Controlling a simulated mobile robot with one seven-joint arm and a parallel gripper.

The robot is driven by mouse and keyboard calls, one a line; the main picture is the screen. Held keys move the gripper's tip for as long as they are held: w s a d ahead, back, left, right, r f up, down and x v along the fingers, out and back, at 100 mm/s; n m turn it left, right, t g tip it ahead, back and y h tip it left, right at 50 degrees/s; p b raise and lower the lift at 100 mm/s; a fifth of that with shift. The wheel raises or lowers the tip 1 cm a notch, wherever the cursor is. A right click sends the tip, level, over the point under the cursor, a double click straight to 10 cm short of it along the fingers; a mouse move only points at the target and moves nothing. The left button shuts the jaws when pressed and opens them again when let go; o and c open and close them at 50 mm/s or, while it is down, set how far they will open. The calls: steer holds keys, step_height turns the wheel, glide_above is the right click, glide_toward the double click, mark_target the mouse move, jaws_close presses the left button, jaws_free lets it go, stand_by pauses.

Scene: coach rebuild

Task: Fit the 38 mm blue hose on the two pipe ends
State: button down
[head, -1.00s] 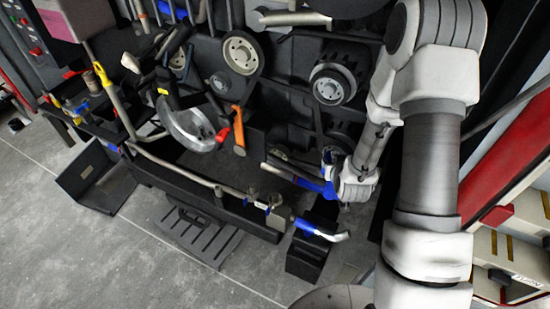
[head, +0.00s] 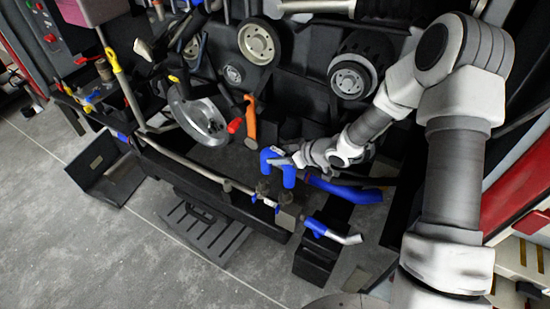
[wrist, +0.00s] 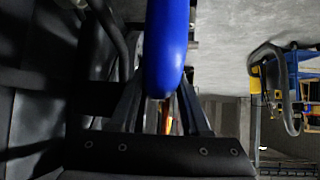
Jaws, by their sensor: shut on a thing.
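My gripper (head: 290,160) is shut on a bent blue hose (head: 270,160). The hose is held in the air above the front rail, with one leg hanging down. In the wrist view the hose (wrist: 167,45) stands between the two fingers (wrist: 160,105) and fills the upper middle. A long metal pipe (head: 190,165) runs along the rail to a blue section near a block with fittings (head: 287,215). Right of the block, a short bent metal pipe (head: 345,238) has a blue sleeve. The hose is apart from both pipes. Which ends are bare cannot be told.
Pulleys (head: 258,42) stand at the back.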

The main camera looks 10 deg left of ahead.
mark_target(269, 167)
steer(key=shift+a+f+n+g+y, duration=0.3)
steer(key=shift+a+n+g, duration=0.4)
steer(key=shift+n, duration=0.1)
step_height(269, 167, down, 5)
steer(key=b, duration=0.5)
steer(key=shift+r, duration=0.15)
steer(key=shift+d, duration=0.15)
stand_by(0.6)
steer(key=shift+f, duration=0.55)
stand_by(0.4)
steer(key=shift+f+b, duration=0.45)
steer(key=shift+f, duration=0.25)
steer(key=shift+f, duration=0.1)
